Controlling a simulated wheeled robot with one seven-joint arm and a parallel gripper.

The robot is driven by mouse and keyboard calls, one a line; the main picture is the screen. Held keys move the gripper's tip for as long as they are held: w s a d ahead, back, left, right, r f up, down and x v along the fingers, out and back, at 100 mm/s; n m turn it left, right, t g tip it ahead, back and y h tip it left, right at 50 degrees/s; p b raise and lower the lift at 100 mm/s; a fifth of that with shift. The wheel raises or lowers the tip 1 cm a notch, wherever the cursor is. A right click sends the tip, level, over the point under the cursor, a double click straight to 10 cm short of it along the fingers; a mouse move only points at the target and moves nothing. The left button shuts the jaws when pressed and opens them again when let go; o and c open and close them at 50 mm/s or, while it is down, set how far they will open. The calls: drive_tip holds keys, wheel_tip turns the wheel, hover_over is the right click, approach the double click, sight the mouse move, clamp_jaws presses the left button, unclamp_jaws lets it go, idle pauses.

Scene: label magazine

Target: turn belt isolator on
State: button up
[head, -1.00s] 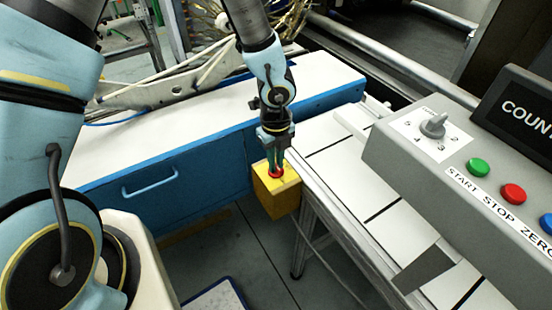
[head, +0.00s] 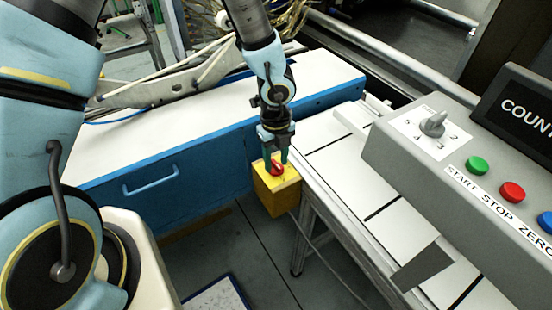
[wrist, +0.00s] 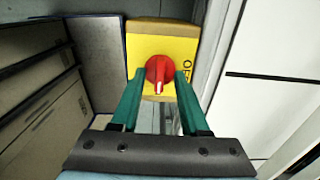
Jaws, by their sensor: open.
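The belt isolator is a yellow box (head: 280,196) with a red rotary knob (head: 277,168) on its top face, fixed beside the conveyor's near-left edge. In the wrist view the yellow face (wrist: 180,48) shows partly hidden lettering to the right of the red knob (wrist: 160,72). The knob's white mark points down toward my gripper in that view. My gripper (head: 276,160) is open at the knob. In the wrist view its green fingers (wrist: 159,76) stand on either side of the knob; I cannot tell whether they touch it.
A grey control panel (head: 400,170) with a selector dial (head: 433,124), green, red and blue buttons stands at the right above the conveyor (head: 345,165). A blue cabinet with a white top (head: 200,125) stands behind the isolator at the left. Open floor (head: 250,255) lies in front.

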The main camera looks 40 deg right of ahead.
sight(276, 163)
drive_tip(key=shift+r, duration=0.1)
wheel_tip(276, 163, up, 11)
drive_tip(key=shift+f, duration=0.2)
idle(0.6)
